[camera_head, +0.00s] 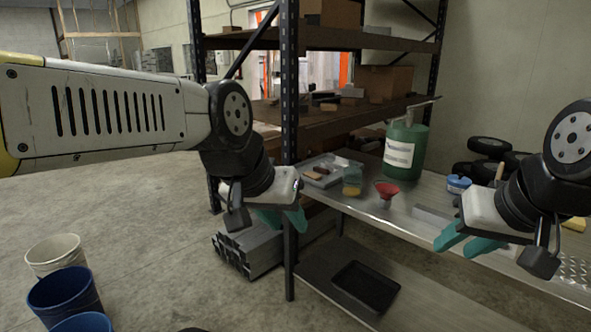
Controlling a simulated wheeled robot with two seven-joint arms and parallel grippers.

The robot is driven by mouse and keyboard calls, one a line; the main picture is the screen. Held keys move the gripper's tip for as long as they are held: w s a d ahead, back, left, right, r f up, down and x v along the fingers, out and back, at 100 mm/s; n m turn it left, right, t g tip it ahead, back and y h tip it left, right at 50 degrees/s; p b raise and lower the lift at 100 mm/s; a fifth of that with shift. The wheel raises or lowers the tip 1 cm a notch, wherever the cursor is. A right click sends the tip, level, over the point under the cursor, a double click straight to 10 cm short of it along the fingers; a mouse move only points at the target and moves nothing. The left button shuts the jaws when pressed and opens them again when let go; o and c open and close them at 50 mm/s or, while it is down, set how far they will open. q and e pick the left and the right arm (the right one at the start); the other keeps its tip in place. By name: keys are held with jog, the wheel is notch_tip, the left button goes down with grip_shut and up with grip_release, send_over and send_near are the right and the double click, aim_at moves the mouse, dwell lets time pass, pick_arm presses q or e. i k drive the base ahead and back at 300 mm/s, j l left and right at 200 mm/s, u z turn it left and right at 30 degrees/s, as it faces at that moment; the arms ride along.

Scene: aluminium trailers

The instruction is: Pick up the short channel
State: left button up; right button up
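A short grey metal piece that looks like the short channel (432,214) lies on the metal workbench, just behind my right gripper; its right end may be hidden by the gripper. My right gripper (466,246) has teal fingers, stands apart and empty, and hangs over the front part of the bench. My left gripper (284,219), also with teal fingers, hangs near the shelf post at the bench's left end. Its fingers look apart, with nothing between them.
The workbench (345,203) holds a green jug (405,150), a red funnel (387,189), a jar (352,182) and a tray (319,179). Grey channels (247,252) are stacked on the floor. A shelf post (289,130) stands beside my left gripper. Buckets (64,296) stand lower left.

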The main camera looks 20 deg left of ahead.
aim_at(329, 167)
jog(key=u, duration=0.3)
jog(key=i+j+u, duration=0.15)
jog(key=i, duration=1)
jog(key=i+j+u, duration=0.15)
jog(key=i, duration=1.05)
jog(key=k+j, duration=0.05)
jog(key=j, duration=0.05)
